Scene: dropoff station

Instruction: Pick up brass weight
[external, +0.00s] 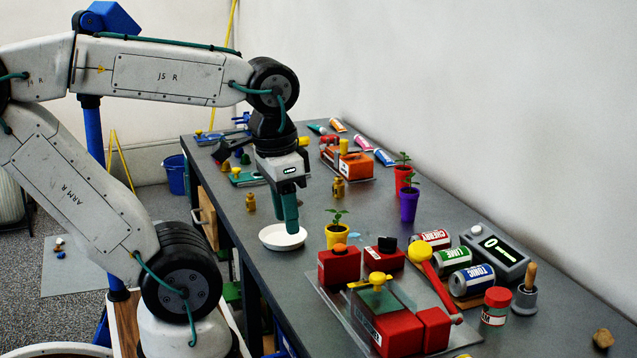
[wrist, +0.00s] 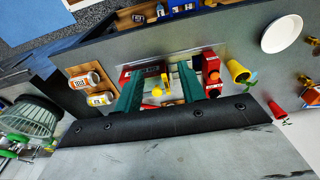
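Two small brass-coloured weights stand on the grey counter in the external view. One brass weight (external: 251,203) is near the counter's left edge, to the left of my gripper. The other brass weight (external: 338,188) is beyond my gripper to the right, in front of an orange device. In the wrist view brass pieces show at the right edge, one (wrist: 312,41) beside the white plate. I cannot tell which one the task means. My gripper (external: 291,228) points down above the white plate. In the wrist view its teal fingers (wrist: 158,78) are wide apart with nothing held between them.
The white plate (external: 283,237) is under my gripper in the external view. Red blocks (external: 339,267), a potted seedling (external: 337,232), a purple pot (external: 408,206), cans (external: 473,280) and the orange device (external: 352,165) crowd the right side. Bare counter lies around the left weight.

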